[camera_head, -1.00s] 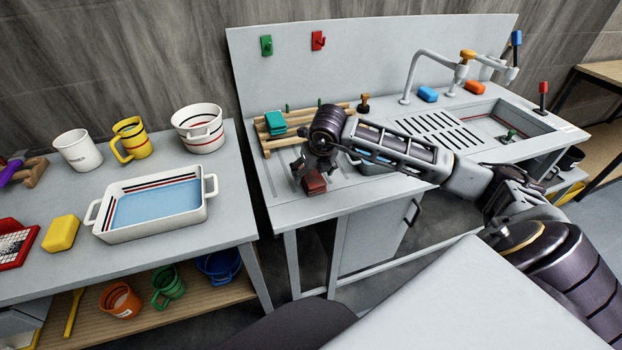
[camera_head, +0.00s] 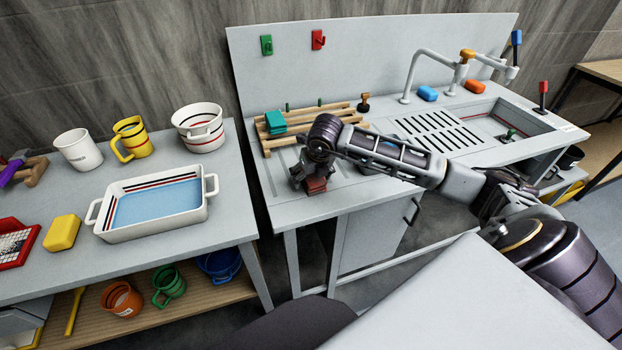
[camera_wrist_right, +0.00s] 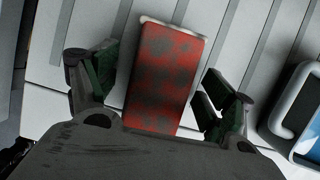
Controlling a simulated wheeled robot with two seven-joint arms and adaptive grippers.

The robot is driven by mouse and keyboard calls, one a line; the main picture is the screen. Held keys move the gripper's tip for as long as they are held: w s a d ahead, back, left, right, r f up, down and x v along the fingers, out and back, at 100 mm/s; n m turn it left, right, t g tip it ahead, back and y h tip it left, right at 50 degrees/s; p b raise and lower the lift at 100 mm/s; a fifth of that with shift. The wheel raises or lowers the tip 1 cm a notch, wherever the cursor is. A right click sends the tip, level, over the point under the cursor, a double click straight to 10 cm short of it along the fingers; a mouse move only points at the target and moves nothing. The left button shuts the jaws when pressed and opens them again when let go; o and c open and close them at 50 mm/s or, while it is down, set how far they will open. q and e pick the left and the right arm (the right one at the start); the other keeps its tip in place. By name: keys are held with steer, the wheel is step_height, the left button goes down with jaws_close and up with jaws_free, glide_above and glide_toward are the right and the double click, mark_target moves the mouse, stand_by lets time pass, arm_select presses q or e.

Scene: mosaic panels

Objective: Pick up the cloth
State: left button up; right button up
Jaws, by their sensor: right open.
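A flat red piece with dark patches, seemingly the cloth (camera_head: 317,184), lies on the ribbed drainboard near the front left of the sink counter. In the right wrist view the red cloth (camera_wrist_right: 164,75) lies between the two fingers, with a pale edge at its far end. My right gripper (camera_head: 314,178) is over it, pointing down. It is open, one finger on each side of the cloth, and no grip shows. My left gripper is out of view.
A teal folded stack (camera_head: 276,122) sits on a wooden rack (camera_head: 340,112) behind the gripper. A white-rimmed dish (camera_wrist_right: 288,100) lies close on the right in the wrist view. A side table (camera_head: 235,205) with a white basin (camera_head: 150,225) stands to the left.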

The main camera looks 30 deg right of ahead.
steer(key=shift+f+b, duration=0.25)
steer(key=shift+b, duration=0.2)
stand_by(0.7)
steer(key=shift+c, duration=0.2)
steer(key=c, duration=1)
